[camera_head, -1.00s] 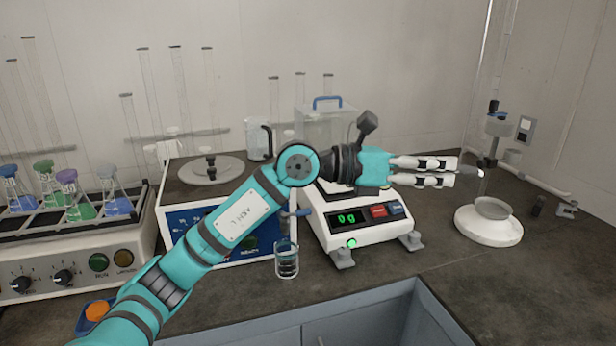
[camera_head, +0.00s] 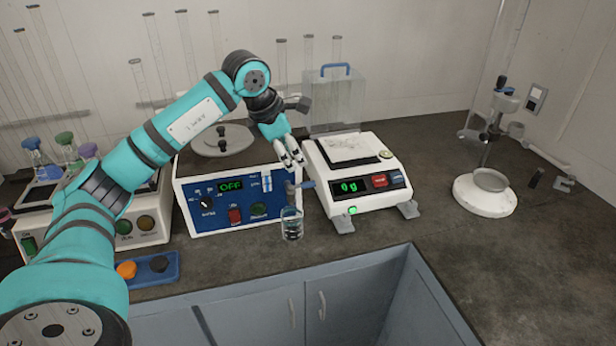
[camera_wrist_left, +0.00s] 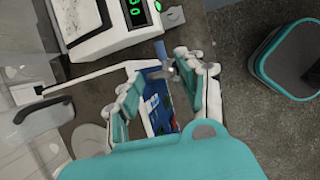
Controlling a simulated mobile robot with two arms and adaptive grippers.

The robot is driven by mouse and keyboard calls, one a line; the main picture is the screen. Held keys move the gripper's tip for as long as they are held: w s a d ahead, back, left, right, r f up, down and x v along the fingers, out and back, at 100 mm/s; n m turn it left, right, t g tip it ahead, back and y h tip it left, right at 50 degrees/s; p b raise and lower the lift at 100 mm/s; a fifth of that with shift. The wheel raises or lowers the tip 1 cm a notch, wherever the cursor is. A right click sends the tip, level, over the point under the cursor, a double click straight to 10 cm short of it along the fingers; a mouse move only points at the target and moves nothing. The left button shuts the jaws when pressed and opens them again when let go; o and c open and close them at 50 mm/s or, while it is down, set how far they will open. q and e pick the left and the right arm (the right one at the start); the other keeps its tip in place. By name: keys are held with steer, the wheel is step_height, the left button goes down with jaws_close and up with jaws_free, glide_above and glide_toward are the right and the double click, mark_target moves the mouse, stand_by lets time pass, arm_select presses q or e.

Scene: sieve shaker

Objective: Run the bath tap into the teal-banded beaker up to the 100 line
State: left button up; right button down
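The bath (camera_head: 185,192) is a white box with a blue front panel and a display reading OFF. Its tap (camera_head: 292,188) has a blue lever (camera_head: 307,184) at the panel's right end; the lever also shows in the left wrist view (camera_wrist_left: 160,48). A clear beaker (camera_head: 291,226) stands upright below the tap. I cannot make out its band, its lines or any water level. My left gripper (camera_head: 292,161) points down just above the tap, empty. In the left wrist view its fingers (camera_wrist_left: 165,75) are spread, with the tap between them. My right gripper is in neither view.
A balance (camera_head: 350,180) reading 0 g stands close right of the tap. A blue tray (camera_head: 165,278) with an orange and a dark piece lies at the front left. A white-based stand (camera_head: 485,196) is farther right. The counter between balance and stand is clear.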

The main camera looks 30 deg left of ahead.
mark_target(308, 183)
arm_select(q)
steer(key=p+x, duration=0.1)
steer(key=x, duration=1)
steer(key=shift+d+r, duration=0.1)
jaws_close()
